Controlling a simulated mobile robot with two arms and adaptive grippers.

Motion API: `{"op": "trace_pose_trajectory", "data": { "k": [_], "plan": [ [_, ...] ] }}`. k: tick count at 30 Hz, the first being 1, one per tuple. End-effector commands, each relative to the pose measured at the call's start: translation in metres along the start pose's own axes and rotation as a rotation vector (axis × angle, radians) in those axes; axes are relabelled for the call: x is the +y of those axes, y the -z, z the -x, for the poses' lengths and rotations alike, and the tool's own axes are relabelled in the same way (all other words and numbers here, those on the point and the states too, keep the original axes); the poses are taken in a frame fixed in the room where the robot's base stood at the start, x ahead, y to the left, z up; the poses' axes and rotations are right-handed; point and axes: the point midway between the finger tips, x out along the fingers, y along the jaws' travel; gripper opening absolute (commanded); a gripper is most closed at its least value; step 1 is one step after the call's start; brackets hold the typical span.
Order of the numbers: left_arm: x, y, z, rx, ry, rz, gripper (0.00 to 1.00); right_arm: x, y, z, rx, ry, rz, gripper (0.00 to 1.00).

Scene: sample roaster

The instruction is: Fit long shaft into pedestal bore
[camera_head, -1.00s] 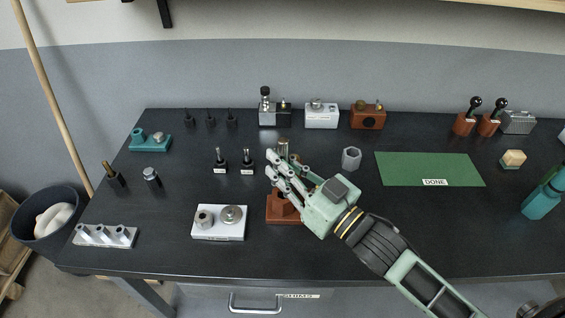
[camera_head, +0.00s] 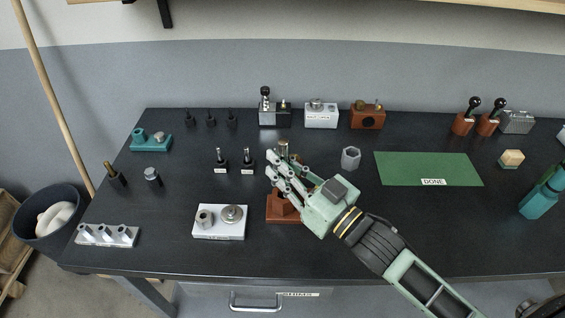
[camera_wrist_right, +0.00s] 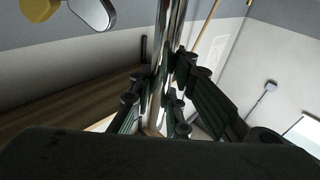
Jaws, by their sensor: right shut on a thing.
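My right gripper (camera_head: 280,172) is shut on the long shaft, over the middle of the bench. The shaft's metal top (camera_head: 283,147) shows just beyond the fingers in the head view. In the right wrist view the shiny, slender shaft (camera_wrist_right: 166,45) stands between the fingers (camera_wrist_right: 160,100). The reddish-brown pedestal (camera_head: 277,215) sits on the bench below the gripper, partly covered by it. The shaft's lower end and the bore are hidden, so I cannot tell whether the shaft is in the bore. My left gripper is not in view.
A silver plate with two round parts (camera_head: 219,236) lies left of the pedestal. Two black-based pins (camera_head: 247,165) stand behind left, a grey hex nut (camera_head: 351,157) behind right. The green DONE mat (camera_head: 430,165) is empty.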

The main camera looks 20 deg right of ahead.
Motion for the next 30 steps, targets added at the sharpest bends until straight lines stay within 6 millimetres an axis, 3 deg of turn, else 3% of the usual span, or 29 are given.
{"op": "trace_pose_trajectory", "data": {
  "k": [30],
  "plan": [
    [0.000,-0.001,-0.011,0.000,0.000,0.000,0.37,0.000,-0.016,0.002,0.004,0.001,0.001,0.00]
  ]
}}
